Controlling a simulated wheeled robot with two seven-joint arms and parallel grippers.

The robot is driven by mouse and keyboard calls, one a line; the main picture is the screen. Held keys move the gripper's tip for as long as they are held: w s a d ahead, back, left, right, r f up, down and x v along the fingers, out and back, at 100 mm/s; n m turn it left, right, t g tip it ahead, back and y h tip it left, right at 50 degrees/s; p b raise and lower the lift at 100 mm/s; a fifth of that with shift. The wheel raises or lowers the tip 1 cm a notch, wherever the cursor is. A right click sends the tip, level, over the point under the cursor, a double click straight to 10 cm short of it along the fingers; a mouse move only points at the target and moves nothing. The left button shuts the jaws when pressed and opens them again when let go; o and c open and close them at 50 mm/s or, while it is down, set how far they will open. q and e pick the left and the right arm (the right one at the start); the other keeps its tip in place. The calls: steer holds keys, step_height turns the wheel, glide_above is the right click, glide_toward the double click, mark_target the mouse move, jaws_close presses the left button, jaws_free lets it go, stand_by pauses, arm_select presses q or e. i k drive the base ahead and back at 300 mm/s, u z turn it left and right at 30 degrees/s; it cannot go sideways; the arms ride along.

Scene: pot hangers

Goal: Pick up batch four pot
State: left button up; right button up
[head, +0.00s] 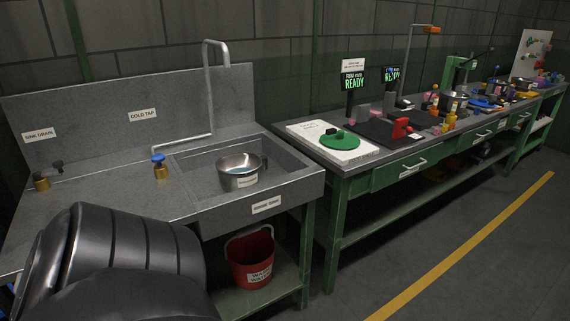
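A silver metal pot (239,181) with a small label on its front sits in the basin of the grey sink (262,205), below the tall bent tap pipe (209,90). Something blue shows inside the pot, and a dark handle seems to stick out on its right side. The label is too small to read, so I cannot tell whether this is the batch four pot. A large black part of my own arm fills the bottom left. Neither of my grippers is in view.
A red bucket (250,262) stands on the shelf under the sink. A blue-topped brass valve (159,167) and a dark-topped one (41,181) stand on the counter. A green workbench (350,190) with several tools runs right. Floor around the yellow line (470,240) is clear.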

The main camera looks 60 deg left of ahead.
mark_target(236, 170)
steer(key=u, duration=0.25)
steer(key=i, duration=1.45)
steer(key=u, duration=0.8)
